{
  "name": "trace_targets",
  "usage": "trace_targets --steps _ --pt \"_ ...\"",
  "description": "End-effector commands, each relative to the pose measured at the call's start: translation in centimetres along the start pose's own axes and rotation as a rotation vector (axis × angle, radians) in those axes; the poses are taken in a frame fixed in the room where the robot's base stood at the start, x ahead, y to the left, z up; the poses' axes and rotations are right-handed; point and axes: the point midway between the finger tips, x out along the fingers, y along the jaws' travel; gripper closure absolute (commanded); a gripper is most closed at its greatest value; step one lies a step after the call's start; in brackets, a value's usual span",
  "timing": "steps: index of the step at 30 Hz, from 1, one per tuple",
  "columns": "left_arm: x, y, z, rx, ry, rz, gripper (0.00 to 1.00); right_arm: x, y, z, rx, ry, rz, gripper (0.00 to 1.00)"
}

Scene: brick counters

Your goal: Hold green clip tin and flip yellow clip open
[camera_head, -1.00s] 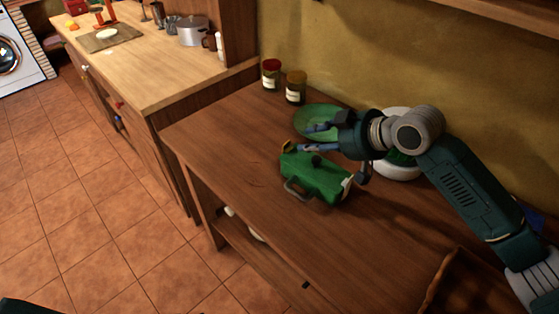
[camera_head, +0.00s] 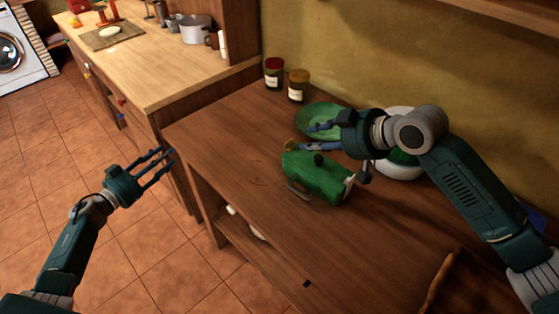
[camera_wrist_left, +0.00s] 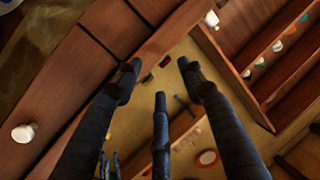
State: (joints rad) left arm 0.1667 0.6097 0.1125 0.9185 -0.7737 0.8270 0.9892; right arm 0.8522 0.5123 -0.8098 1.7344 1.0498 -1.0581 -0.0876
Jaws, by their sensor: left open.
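The green clip tin (camera_head: 318,178) lies on the dark wooden counter, with a grey handle (camera_head: 298,190) on its near side and a dark knob on top. A mustard-yellow piece, seemingly the yellow clip (camera_head: 290,146), shows at its far left end, partly hidden by a finger. My right gripper (camera_head: 311,137) hovers over the tin's far side with its fingers apart; I cannot tell whether they touch it. My left gripper (camera_head: 164,164) is open and empty, left of the counter's edge, well away from the tin. Its spread fingers (camera_wrist_left: 160,85) show in the left wrist view.
A green plate (camera_head: 320,112) and a white dish (camera_head: 400,168) sit behind the tin. Two jars, one red-lidded (camera_head: 274,72) and one brown-lidded (camera_head: 298,84), stand at the back. The counter's left part is clear. A lighter counter (camera_head: 150,75) adjoins at the left.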

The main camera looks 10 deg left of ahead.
Motion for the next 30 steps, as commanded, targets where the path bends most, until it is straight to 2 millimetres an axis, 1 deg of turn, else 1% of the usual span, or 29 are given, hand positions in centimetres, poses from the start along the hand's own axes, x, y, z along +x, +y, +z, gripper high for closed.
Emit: trace_targets --steps 1,2,3,5,6,7,10,11,12,14,15,17,18,21,24,25,27,30 --pt "1.1 0.5 -3.1 0.01 0.044 0.065 0.6 0.0 0.0 0.0 0.0 0.0 0.0 0.69" --pt "1.7 1.1 -4.7 0.01 0.066 0.109 0.6 0.0 0.0 0.0 0.0 0.0 0.0 0.69" --pt "2.5 2.4 -6.5 0.004 0.092 0.172 0.6 0.0 0.0 0.0 0.0 0.0 0.0 0.69" --pt "3.5 4.6 -9.2 -0.006 0.124 0.273 0.6 0.0 0.0 0.0 0.0 0.0 0.0 0.69" --pt "4.0 6.2 -10.9 -0.012 0.142 0.345 0.6 0.0 0.0 0.0 0.0 0.0 0.0 0.69" --pt "4.3 7.5 -12.3 -0.017 0.153 0.402 0.6 0.0 0.0 0.0 0.0 0.0 0.0 0.69" --pt "4.4 11.8 -16.3 -0.028 0.165 0.607 0.6 0.0 0.0 0.0 0.0 0.0 0.0 0.69" --pt "4.2 13.2 -17.5 -0.029 0.161 0.676 0.6 0.0 0.0 0.0 0.0 0.0 0.0 0.69" --pt "3.7 15.2 -18.8 -0.03 0.145 0.772 0.6 0.0 0.0 0.0 0.0 0.0 0.0 0.69" --pt "2.8 18.2 -20.6 -0.016 0.103 0.92 0.6 0.0 0.0 0.0 0.0 0.0 0.0 0.69" --pt "2.6 20.6 -21.4 0.018 0.066 1.014 0.6 0.0 0.0 0.0 0.0 0.0 0.0 0.69" --pt "3.0 24.3 -22.1 0.11 0.007 1.122 0.6 0.0 0.0 0.0 0.0 0.0 0.0 0.69" --pt "3.3 26.4 -22.4 0.186 -0.033 1.181 0.6 0.0 0.0 0.0 0.0 0.0 0.0 0.69" --pt "3.5 30.5 -22.7 0.385 -0.14 1.299 0.6 0.0 0.0 0.0 0.0 0.0 0.0 0.69" --pt "3.7 32.9 -22.6 0.586 -0.246 1.369 0.6 0.0 0.0 0.0 0.0 0.0 0.0 0.69" --pt "3.7 33.4 -22.6 0.641 -0.275 1.382 0.6 0.0 0.0 0.0 0.0 0.0 0.0 0.69" --pt "3.8 34.0 -22.5 0.759 -0.336 1.398 0.6 0.0 0.0 0.0 0.0 0.0 0.0 0.69" --pt "4.0 34.4 -22.4 0.886 -0.402 1.404 0.6 0.0 0.0 0.0 0.0 0.0 0.0 0.69"
